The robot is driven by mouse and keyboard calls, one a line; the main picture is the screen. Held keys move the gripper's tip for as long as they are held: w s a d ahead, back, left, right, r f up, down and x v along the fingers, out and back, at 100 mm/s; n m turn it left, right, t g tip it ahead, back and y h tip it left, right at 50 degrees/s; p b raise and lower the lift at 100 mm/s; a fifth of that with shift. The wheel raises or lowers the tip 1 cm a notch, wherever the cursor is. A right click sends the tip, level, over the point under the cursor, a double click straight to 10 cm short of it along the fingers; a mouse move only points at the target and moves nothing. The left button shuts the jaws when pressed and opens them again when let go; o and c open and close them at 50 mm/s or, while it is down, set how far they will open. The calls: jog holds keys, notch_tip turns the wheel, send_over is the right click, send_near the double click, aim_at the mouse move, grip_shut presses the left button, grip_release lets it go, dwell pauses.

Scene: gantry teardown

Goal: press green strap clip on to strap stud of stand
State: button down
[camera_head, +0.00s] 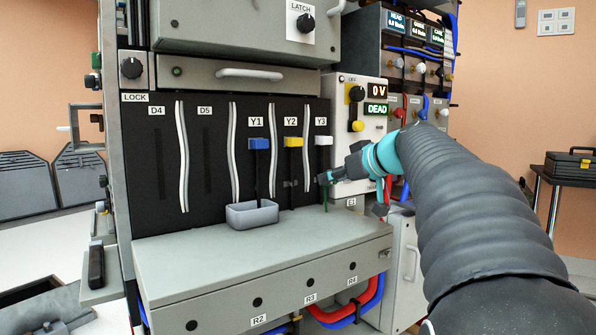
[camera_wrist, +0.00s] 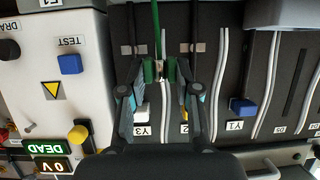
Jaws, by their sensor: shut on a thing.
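My gripper (camera_head: 325,179) is in front of the black panel, just below the white Y3 plug (camera_head: 323,141). In the wrist view my gripper (camera_wrist: 166,75) is shut on the green strap clip (camera_wrist: 159,70), with its fingers on either side. A thin green strap (camera_wrist: 156,28) runs from the clip to the top of that view. In the head view only a little green strap (camera_head: 325,197) shows below the fingertips. Small metal pieces (camera_wrist: 197,47) sit on the dark panel beside the fingers; I cannot tell whether one is the strap stud. Contact between clip and stud cannot be made out.
Blue Y1 (camera_head: 259,143) and yellow Y2 (camera_head: 293,142) plugs are left of my gripper. A grey tray (camera_head: 252,215) stands on the grey bench top (camera_head: 200,262). The control box reading DEAD (camera_head: 375,108) is close on the right, behind my arm.

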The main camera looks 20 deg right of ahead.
send_near(291, 185)
jog(key=shift+s+f, duration=0.25)
jog(key=shift+s, duration=0.45)
jog(key=shift+s+a+f, duration=0.3)
jog(key=shift+s+f, duration=0.15)
jog(key=shift+f, duration=0.3)
jog(key=shift+w+d+f+m+h, duration=0.1)
jog(key=shift+d+f+m+h, duration=0.1)
jog(key=shift+d+m+h, duration=0.15)
jog(key=shift+a, duration=0.1)
jog(key=shift+w+a, duration=0.25)
jog(key=shift+w, duration=0.65)
jog(key=shift+w+a, duration=0.25)
jog(key=shift+w, duration=0.65)
jog(key=shift+w+a, duration=0.2)
jog(key=shift+w, duration=0.7)
jog(key=shift+w+a+p, duration=0.25)
jog(key=shift+w+p, duration=0.05)
jog(key=shift+w, duration=0.85)
jog(key=c, duration=0.7)
grip_release()
jog(key=shift+c, duration=0.2)
